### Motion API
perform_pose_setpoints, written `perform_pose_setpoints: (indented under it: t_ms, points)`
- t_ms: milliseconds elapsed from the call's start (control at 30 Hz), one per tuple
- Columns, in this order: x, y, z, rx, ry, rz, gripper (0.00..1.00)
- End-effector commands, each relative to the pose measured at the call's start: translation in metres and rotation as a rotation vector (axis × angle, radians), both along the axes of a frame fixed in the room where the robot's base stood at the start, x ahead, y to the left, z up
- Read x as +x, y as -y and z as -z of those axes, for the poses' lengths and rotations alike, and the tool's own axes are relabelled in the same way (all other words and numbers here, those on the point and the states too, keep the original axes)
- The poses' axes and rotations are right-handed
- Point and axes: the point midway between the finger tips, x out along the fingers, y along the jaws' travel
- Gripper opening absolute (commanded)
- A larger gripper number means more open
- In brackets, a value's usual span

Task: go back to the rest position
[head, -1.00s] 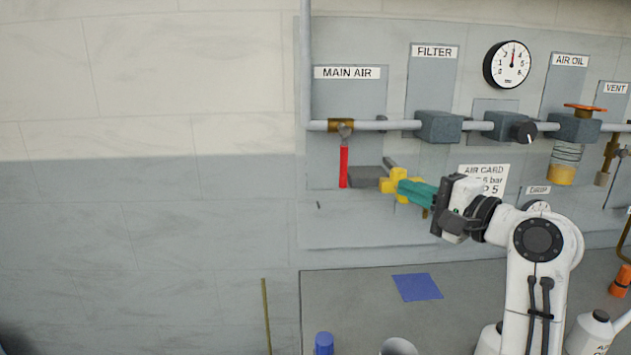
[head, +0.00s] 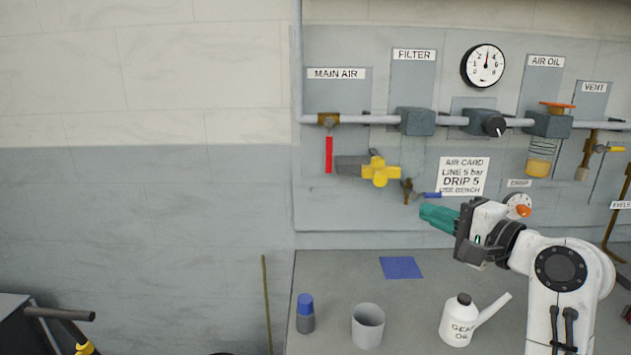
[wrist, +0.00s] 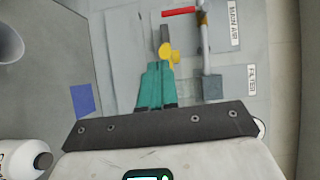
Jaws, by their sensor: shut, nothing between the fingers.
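My gripper (head: 438,217) has teal fingers that are closed together with nothing between them. In the head view it is in front of the wall panel, below and right of the yellow valve fitting (head: 380,171), and apart from it. In the wrist view the teal fingers (wrist: 156,85) point toward the yellow fitting (wrist: 169,54), which lies beyond their tips. My white arm reaches in from the lower right of the head view.
A red-handled lever (head: 329,154) hangs under the MAIN AIR label. The bench holds a blue-capped bottle (head: 305,315), a grey cup (head: 368,325), a white oil can (head: 460,318) and a blue square (head: 401,267). Pipes and gauges line the panel.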

Motion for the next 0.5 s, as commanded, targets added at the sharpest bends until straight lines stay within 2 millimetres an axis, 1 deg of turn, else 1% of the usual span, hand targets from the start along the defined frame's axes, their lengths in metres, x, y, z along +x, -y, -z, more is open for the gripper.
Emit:
perform_pose_setpoints:
  t_ms: [133,267,367,467,500]
  points:
    - [-0.007,0.003,0.028,-0.067,-0.028,0.013,0.00]
    - [-0.017,0.005,0.064,-0.152,-0.065,0.020,0.00]
    - [-0.028,0.008,0.096,-0.234,-0.099,0.023,0.00]
    - [-0.044,0.011,0.135,-0.335,-0.143,0.019,0.00]
    - [-0.054,0.013,0.153,-0.384,-0.166,0.014,0.00]
